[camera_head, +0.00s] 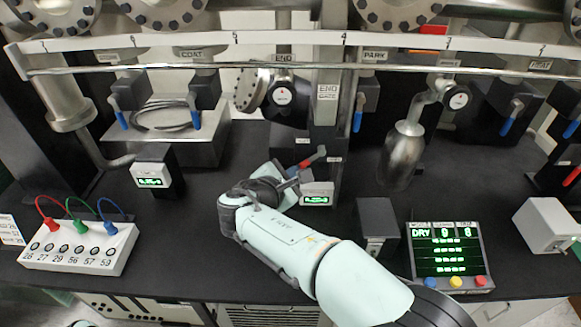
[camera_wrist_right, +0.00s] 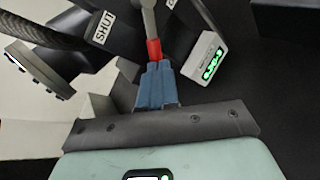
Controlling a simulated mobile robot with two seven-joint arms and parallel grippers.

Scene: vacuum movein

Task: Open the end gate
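A SHUT label (camera_wrist_right: 104,27) shows to the left of the lever.
A small green readout (camera_head: 317,195) stands right beside my right gripper. Another readout (camera_head: 152,177), a jack box with coloured cables (camera_head: 80,248) and a DRY panel (camera_head: 446,250) stand on the bench. A metal cylinder (camera_head: 403,155) hangs at right.

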